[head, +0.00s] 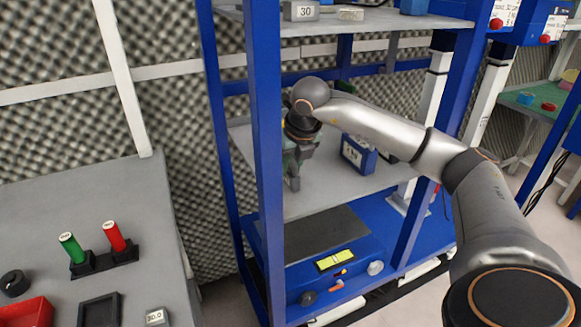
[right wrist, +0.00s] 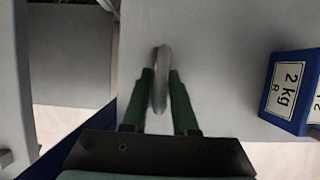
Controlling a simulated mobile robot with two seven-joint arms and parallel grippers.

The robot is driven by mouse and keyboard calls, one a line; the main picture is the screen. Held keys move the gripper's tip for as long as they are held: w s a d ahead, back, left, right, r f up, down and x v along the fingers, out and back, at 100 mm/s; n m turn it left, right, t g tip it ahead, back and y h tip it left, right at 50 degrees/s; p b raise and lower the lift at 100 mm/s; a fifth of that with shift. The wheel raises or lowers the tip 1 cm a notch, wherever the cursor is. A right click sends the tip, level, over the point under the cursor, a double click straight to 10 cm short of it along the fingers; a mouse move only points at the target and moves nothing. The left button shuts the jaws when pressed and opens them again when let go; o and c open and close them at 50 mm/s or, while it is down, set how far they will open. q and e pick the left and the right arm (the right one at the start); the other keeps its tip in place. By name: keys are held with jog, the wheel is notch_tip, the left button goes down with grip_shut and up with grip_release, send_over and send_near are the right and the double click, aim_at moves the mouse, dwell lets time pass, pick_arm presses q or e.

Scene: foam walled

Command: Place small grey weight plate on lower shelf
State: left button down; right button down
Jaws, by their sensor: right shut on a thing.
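My right gripper (head: 293,178) reaches in over the lower grey shelf (head: 330,196) of the blue rack, pointing down. In the right wrist view, its two green fingers (right wrist: 160,85) are shut on the small grey weight plate (right wrist: 161,78), which shows edge-on as a narrow upright oval between the fingertips. The shelf surface (right wrist: 215,60) lies behind the plate; I cannot tell whether the plate touches it. In the head view the plate is hardly distinguishable at the fingertips. My left gripper is out of view.
A blue box marked 2 kg (head: 358,154) stands on the lower shelf to the right of the gripper; it also shows in the right wrist view (right wrist: 292,92). A blue front post (head: 265,150) is close on the left. The upper shelf (head: 375,22) holds a grey 30 block (head: 301,11).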

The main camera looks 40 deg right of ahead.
jog(key=shift+f, duration=0.15)
jog(key=c, duration=0.7)
grip_release()
